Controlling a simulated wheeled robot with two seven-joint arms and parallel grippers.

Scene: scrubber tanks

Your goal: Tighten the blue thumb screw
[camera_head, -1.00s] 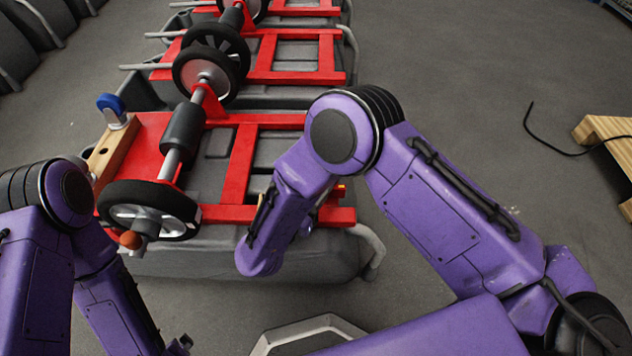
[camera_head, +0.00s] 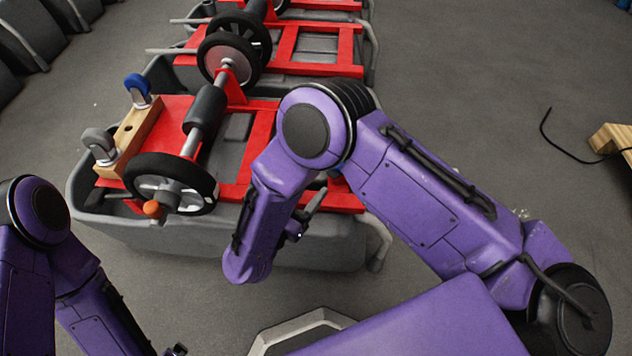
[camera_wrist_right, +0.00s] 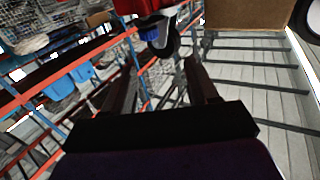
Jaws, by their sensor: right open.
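A blue round piece (camera_head: 137,84) stands on a metal mount on a wooden block (camera_head: 130,135), at the left of the red frame (camera_head: 255,150). A similar grey piece (camera_head: 98,141) stands on the block's near end. I cannot tell whether the blue piece is the thumb screw. A smaller blue spot (camera_head: 335,172) shows beside my right wrist. In the right wrist view a small blue part (camera_wrist_right: 147,34) sits by a dark wheel, beyond the fingertips. My right gripper (camera_wrist_right: 160,75) is open and empty; in the head view my arm mostly hides it. My left gripper (camera_head: 175,350) barely shows at the bottom edge.
The red frame carries a rod with a dark roller (camera_head: 205,108), wheels and an orange knob (camera_head: 152,209), over a grey tank (camera_head: 270,252). Similar tanks stand behind. A wooden pallet (camera_head: 612,138) and a black cable (camera_head: 570,150) lie right. Floor between is clear.

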